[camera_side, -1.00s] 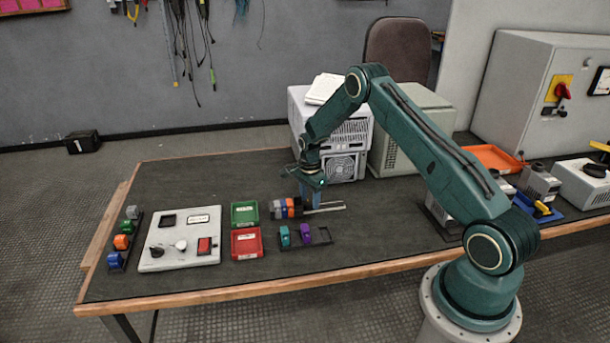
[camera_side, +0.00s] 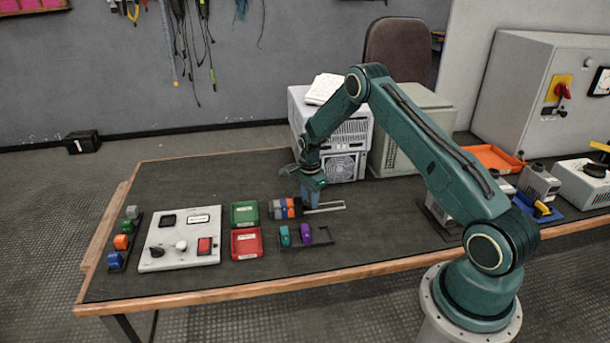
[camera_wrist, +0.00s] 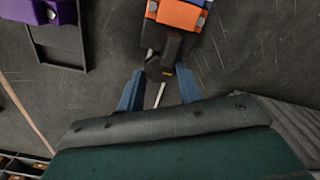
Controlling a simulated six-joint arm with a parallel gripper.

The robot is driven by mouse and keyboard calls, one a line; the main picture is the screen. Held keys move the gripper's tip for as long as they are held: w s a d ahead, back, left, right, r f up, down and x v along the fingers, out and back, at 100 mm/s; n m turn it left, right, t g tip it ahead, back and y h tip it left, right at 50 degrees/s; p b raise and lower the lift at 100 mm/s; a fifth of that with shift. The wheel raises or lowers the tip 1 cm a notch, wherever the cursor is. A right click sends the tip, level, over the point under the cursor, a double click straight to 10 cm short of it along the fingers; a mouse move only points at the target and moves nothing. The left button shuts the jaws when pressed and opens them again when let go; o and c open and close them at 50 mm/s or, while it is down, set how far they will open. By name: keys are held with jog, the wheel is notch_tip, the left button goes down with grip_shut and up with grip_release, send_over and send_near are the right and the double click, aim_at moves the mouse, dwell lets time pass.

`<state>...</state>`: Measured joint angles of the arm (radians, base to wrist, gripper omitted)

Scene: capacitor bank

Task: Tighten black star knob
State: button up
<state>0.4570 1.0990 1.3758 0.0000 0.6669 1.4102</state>
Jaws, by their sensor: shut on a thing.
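The black star knob (camera_wrist: 160,70) shows in the wrist view at the end of the rail, against a black end piece beside the orange block (camera_wrist: 182,14). My gripper (camera_wrist: 160,88) has its two blue fingers on either side of the knob, shut on it. Part of the knob's outline blends into the dark end piece. In the side view my gripper (camera_side: 310,198) points down at the right end of the row of grey, blue and orange blocks (camera_side: 284,208). The knob is mostly hidden there by the fingers.
A metal rail (camera_side: 326,207) runs right from the blocks. A black rack with teal and purple blocks (camera_side: 306,234) lies in front. Green (camera_side: 244,212) and red (camera_side: 246,243) trays and a grey control panel (camera_side: 152,262) lie left. Grey equipment boxes stand behind.

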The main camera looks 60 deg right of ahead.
jog(key=shift+m, duration=2.8)
jog(key=shift+m, duration=0.3)
jog(key=shift+a+m, duration=0.1)
jog(key=shift+m, duration=1)
